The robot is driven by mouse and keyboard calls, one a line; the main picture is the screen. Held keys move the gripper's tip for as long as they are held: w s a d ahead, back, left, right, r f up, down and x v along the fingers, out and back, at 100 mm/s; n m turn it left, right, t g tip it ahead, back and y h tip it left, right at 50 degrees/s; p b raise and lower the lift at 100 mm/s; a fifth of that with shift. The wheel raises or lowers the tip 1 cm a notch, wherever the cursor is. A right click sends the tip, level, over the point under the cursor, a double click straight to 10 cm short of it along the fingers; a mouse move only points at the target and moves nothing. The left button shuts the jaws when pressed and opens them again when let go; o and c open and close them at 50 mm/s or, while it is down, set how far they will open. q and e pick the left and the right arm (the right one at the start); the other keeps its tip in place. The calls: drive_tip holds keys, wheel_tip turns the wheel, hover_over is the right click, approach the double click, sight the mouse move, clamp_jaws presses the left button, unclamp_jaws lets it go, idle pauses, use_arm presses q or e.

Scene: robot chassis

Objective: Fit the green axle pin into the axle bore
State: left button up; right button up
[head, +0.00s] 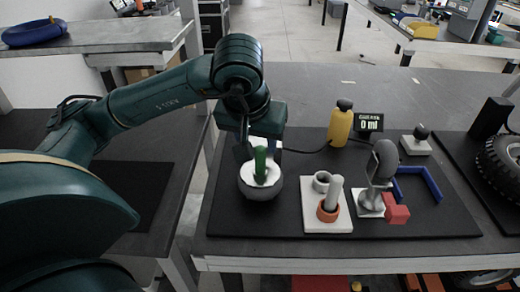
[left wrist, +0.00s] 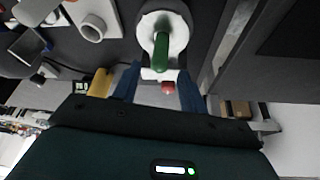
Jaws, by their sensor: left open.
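The green axle pin (head: 261,165) rises nearly upright from the middle of a round, white-topped grey hub (head: 262,190). In the left wrist view the green pin (left wrist: 161,50) stands out from the white hub (left wrist: 150,22). The pin hides any bore there, so I cannot tell how deep it sits. My left gripper (head: 260,143) is above and just behind the pin. In the left wrist view its blue fingers (left wrist: 160,86) are spread apart, with the pin's near end beyond them. A small red piece (left wrist: 168,87) shows between the fingers. My right gripper is not in view.
A white block (head: 315,222) with a grey ring and a peg in an orange ring stands right of the hub. Beyond are a grey part on a stand (head: 381,170), red block (head: 397,213), blue bracket (head: 432,180) and yellow bottle (head: 340,124). A tire (head: 502,160) is far right.

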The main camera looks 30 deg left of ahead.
use_arm(q)
drive_tip(key=shift+v, duration=2.35)
